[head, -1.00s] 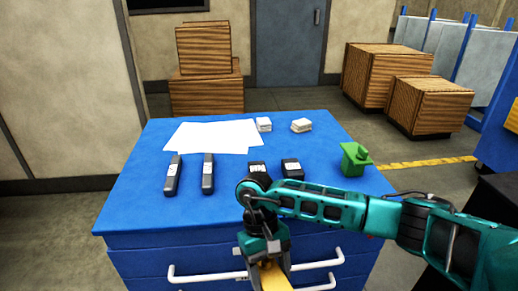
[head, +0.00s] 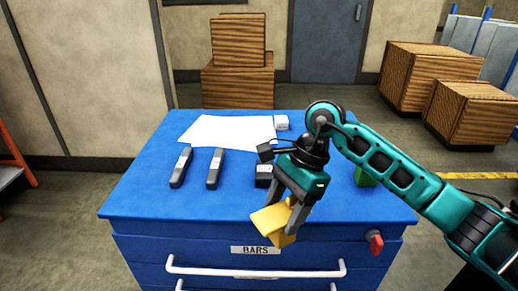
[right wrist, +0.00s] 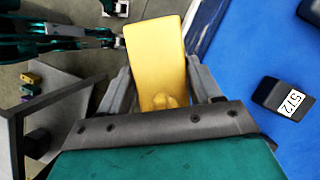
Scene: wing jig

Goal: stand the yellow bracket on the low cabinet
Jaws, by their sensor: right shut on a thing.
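The yellow bracket (head: 272,222) is held in my right gripper (head: 283,206) at the front edge of the blue low cabinet (head: 150,195). The gripper points down and its fingers are shut on the bracket, which looks tilted. In the head view the bracket overlaps the cabinet's front edge and drawer face. In the right wrist view the bracket (right wrist: 156,60) sits between the fingers, beside the blue top (right wrist: 245,75) and over the floor side. I cannot tell its exact height.
On the cabinet lie white papers (head: 230,131), a white block (head: 281,122), two dark handheld devices (head: 181,167) (head: 215,168), a black box (head: 264,178) and a partly hidden green part (head: 365,177). The front left of the top is clear. A red knob (head: 375,242) is on the front right.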

